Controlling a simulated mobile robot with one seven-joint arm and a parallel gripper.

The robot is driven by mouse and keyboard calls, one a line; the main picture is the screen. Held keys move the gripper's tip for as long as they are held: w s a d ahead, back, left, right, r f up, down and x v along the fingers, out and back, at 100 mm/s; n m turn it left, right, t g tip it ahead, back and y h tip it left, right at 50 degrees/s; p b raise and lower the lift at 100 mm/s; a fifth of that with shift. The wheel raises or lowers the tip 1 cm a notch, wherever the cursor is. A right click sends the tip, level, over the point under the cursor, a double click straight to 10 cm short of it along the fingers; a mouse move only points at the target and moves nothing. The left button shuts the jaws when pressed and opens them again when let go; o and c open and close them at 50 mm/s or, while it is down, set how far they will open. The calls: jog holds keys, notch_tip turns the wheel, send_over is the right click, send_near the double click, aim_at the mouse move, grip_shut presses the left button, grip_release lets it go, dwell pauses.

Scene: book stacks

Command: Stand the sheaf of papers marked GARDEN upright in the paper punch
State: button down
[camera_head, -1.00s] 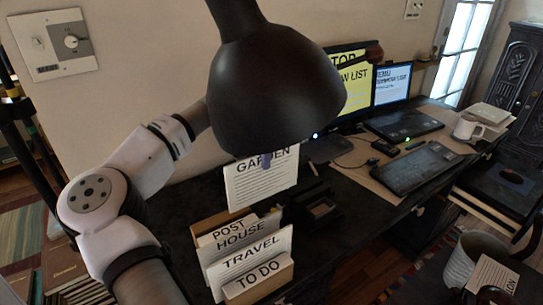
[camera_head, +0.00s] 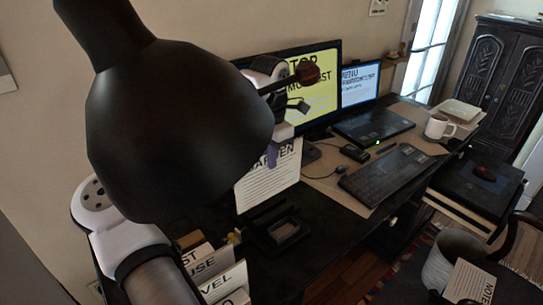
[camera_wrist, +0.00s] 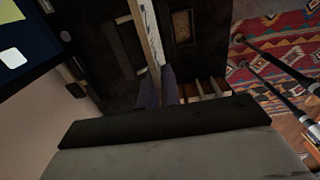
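The white sheaf marked GARDEN (camera_head: 268,187) is upright, its heading partly covered by my purple fingertips. My gripper (camera_head: 272,154) is shut on its top edge. In the wrist view, the sheaf (camera_wrist: 148,35) shows nearly edge-on between my fingers (camera_wrist: 158,90). The black paper punch (camera_head: 283,231), with a shallow rectangular recess, is on the dark desk just in front of the sheaf's lower edge. It also seems to show in the wrist view (camera_wrist: 182,27). I cannot tell whether the lower edge is above the punch's slot or in it.
A big black lamp shade (camera_head: 175,130) hides much of my arm. A file box with several labelled sheafs (camera_head: 215,272) stands at front left of the punch. Monitors, a keyboard (camera_head: 390,178) and a mug (camera_head: 438,127) are to the right.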

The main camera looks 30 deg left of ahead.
aim_at(270, 192)
jog(key=shift+f+b, duration=3.15)
jog(key=shift+f, duration=1.9)
jog(key=c, duration=1.5)
grip_release()
jog(key=shift+c, duration=0.2)
notch_tip(270, 192, up, 14)
jog(key=shift+f+b, duration=0.1)
jog(key=shift+b, duration=0.45)
